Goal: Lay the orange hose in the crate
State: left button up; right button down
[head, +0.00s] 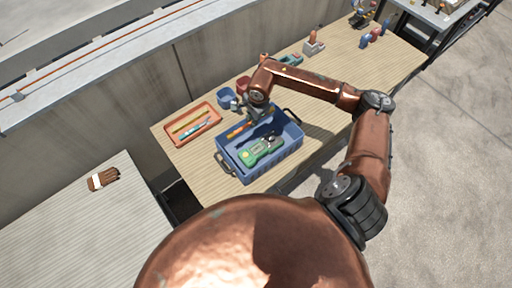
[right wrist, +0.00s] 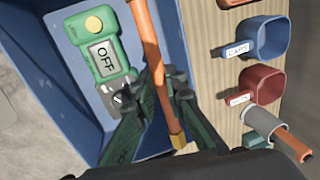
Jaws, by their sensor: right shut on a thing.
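The blue crate (head: 291,149) stands on the wooden table, with black handles at its ends. A green device (head: 262,150) lies in it; its label reads OFF in the right wrist view (right wrist: 104,55). My right gripper (head: 250,118) is over the back side of the crate. In the right wrist view its fingers (right wrist: 167,84) are shut on the orange hose (right wrist: 145,32). The hose (head: 237,132) runs along the crate's back side, with a brass-coloured end (right wrist: 177,138). I cannot tell whether it touches the crate. My left gripper is out of view.
An orange tray (head: 215,126) with thin items lies left of the crate. A blue cup (head: 226,98) labelled CAPS and a red cup (head: 243,84) stand behind. A grey cylinder (right wrist: 265,121) is near the cups. A brown item (head: 103,179) lies on the left table.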

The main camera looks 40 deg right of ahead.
jog(key=b+x, duration=0.1)
jog(key=x, duration=0.1)
jog(key=shift+f, duration=0.25)
jog(key=shift+f+b, duration=0.35)
send_over(251, 138)
jog(key=f, duration=0.5)
jog(key=shift+s, duration=0.3)
jog(key=shift+s+x, duration=0.25)
jog(key=shift+x, duration=0.85)
jog(key=shift+s+x, duration=0.2)
jog(key=shift+x, duration=0.85)
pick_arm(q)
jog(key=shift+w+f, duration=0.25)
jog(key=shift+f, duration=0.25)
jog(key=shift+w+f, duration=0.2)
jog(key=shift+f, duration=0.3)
pick_arm(e)
jog(key=shift+f, duration=0.1)
